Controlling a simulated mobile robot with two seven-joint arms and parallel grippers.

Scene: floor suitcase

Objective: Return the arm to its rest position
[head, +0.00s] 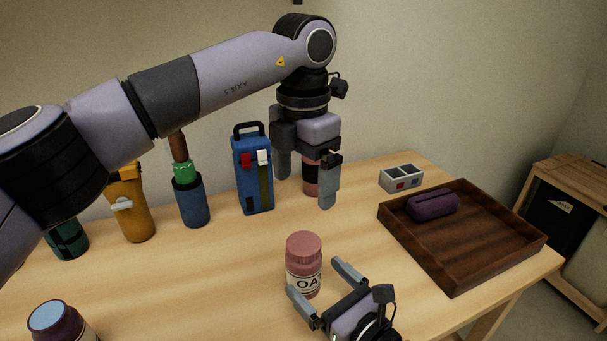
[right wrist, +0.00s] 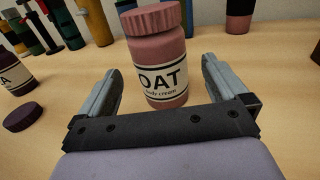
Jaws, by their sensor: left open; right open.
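My left gripper (head: 306,182) is open and points down above the back of the table, with a pink and black container (head: 311,178) seen behind and between its fingers. I cannot tell how far apart they are in depth. My left arm reaches across the upper left of the head view. My right gripper (head: 318,277) is open at the front of the table. A pink jar labelled OAT (head: 304,263) stands upright just ahead of it; in the right wrist view the jar (right wrist: 158,60) shows between and beyond the open fingers (right wrist: 161,88).
A brown wooden tray (head: 455,265) on the right holds a purple case (head: 432,204). A grey compartment box (head: 401,178) stands behind it. A blue box (head: 254,175), blue cup (head: 192,203), yellow container (head: 131,205) and dark jar (head: 62,325) stand left. A dark lid (right wrist: 25,117) lies left.

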